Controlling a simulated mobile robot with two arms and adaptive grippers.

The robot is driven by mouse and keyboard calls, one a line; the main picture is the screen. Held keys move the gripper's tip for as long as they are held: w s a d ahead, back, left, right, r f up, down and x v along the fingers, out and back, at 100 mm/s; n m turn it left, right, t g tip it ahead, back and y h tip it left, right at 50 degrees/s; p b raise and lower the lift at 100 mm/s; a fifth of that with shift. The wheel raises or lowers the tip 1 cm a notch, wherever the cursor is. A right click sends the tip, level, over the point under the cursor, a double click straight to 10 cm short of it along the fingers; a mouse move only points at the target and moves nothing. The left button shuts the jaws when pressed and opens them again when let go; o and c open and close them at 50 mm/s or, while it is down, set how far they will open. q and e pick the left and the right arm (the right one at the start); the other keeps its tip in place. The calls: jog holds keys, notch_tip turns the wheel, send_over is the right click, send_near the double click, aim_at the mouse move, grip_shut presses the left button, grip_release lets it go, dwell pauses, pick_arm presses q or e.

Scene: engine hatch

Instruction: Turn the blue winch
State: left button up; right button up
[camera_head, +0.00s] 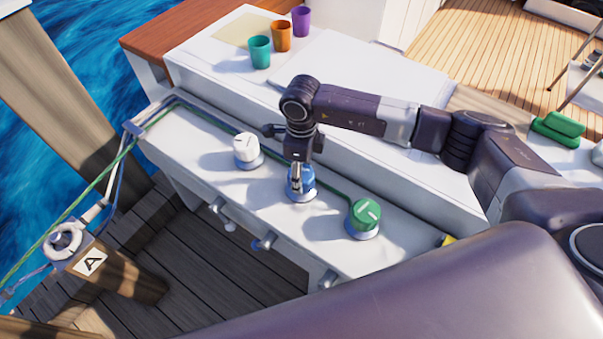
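The blue winch (305,185) stands on the white ledge, between a white winch and a green winch. It is partly hidden by my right gripper. My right gripper (295,186) comes in from the right and points straight down at the top of the blue winch. Its fingertips overlap the winch's top and seem to touch it. The fingers show nearly edge-on, so I cannot tell whether they are closed on it. My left gripper is not in view.
The white winch (246,148) is to the left and the green winch (365,215) to the right on the same white ledge (185,150). A rope runs along the ledge. Teal (260,52), orange (282,36) and purple (301,21) cups stand behind on a higher surface.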

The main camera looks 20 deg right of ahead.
dwell(0.4)
jog(key=o, duration=1.2)
jog(key=shift+c, duration=0.2)
notch_tip(320, 180, up, 12)
